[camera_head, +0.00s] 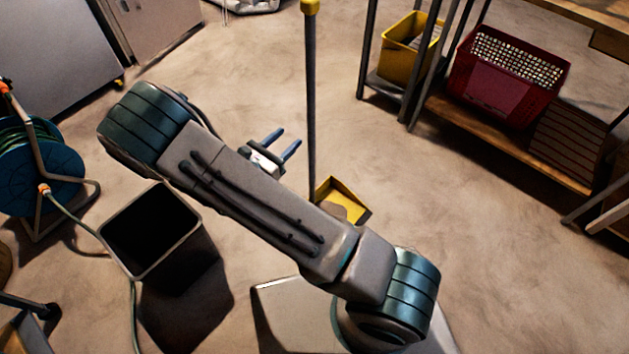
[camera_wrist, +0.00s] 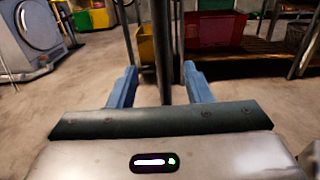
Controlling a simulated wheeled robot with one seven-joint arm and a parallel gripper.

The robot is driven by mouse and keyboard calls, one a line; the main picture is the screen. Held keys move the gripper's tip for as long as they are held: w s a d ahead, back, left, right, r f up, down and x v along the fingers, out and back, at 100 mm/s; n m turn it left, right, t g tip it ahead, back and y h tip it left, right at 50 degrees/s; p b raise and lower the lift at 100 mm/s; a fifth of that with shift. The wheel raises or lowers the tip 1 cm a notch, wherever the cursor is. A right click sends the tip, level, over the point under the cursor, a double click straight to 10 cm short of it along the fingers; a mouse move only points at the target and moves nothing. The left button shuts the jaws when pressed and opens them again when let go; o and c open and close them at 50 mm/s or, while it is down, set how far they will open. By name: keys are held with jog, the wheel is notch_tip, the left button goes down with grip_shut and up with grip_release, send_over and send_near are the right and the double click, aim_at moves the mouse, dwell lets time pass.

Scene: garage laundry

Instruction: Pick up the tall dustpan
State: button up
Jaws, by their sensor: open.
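The tall dustpan stands upright on the floor, with a long dark handle (camera_head: 311,100) topped by a yellow cap and a yellow pan (camera_head: 343,196) at its base. My arm hides part of the pan. My gripper (camera_head: 282,143) is open, with its two blue fingers to the left of the handle in the head view. In the wrist view the handle (camera_wrist: 161,45) rises beyond and between the open fingers (camera_wrist: 161,82). I cannot tell how far past the fingertips it is. Nothing is held.
A black bin (camera_head: 150,232) and a blue hose reel (camera_head: 40,165) stand at the left. A shelf at the right holds a yellow crate (camera_head: 400,62) and a red basket (camera_head: 497,95). The floor around the dustpan is clear.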

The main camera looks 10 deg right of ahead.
aim_at(309, 120)
jog(key=x, duration=0.3)
jog(key=b+x, duration=0.1)
jog(key=x, duration=0.2)
jog(key=shift+s+d+f, duration=0.1)
jog(key=shift+s+d, duration=0.15)
jog(key=shift+d, duration=0.1)
jog(key=b+x, duration=0.2)
jog(key=x, duration=0.3)
jog(key=shift+w+r+b, duration=0.2)
jog(key=shift+w+b, duration=0.05)
jog(key=shift+b, duration=0.1)
jog(key=shift+w+d+r, duration=0.15)
jog(key=shift+w+d, duration=0.15)
jog(key=shift+d, duration=0.05)
grip_shut()
